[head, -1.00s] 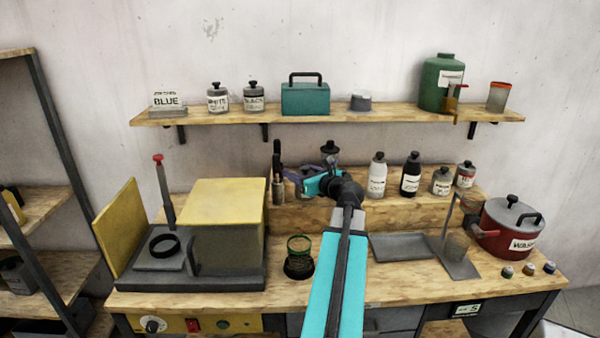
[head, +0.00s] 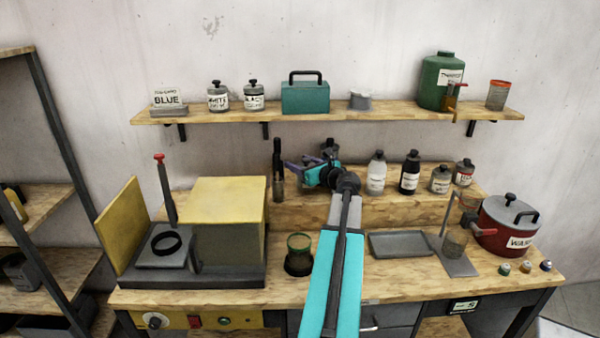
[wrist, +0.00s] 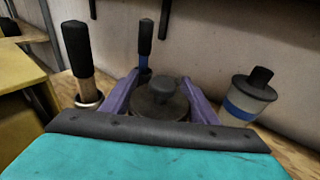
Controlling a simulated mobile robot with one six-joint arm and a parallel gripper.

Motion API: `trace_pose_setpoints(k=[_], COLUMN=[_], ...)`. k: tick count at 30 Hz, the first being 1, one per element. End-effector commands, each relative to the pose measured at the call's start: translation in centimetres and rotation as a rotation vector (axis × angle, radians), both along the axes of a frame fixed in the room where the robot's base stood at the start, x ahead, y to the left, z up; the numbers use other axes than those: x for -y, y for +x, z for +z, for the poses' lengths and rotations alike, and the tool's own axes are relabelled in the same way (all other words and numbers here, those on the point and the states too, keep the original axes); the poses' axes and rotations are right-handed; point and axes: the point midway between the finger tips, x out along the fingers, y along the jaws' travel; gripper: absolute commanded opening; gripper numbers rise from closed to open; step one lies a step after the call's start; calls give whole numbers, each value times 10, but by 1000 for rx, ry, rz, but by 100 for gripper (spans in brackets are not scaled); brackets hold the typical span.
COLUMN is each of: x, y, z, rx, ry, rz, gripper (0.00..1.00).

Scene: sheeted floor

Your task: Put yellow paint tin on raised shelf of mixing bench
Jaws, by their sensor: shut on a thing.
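My gripper (wrist: 158,88) is shut on a round tin (wrist: 158,105) with a dark grey lid and knob, seen from above between its purple fingers in the wrist view. The tin's side and any yellow label are hidden there. In the head view my gripper (head: 304,167) is at the raised shelf (head: 400,208) of the mixing bench, near its left end, and mostly hides the tin. I cannot tell whether the tin touches the shelf.
Black-handled tools (head: 278,170) stand close left of my gripper. A blue-banded tin (wrist: 248,97) stands to its right in the wrist view. Several bottles and tins, including a white bottle (head: 376,174), stand farther right on the raised shelf. A wall shelf (head: 220,116) runs above.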

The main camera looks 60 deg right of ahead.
Motion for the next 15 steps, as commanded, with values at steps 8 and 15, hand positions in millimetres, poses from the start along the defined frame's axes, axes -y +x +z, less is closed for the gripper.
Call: trace_pose_setpoints(k=[8,15], x=[0,0], y=[0,0], z=[-14,-31], rx=[1,1], ry=[2,1], rz=[0,1], gripper=[0,0])
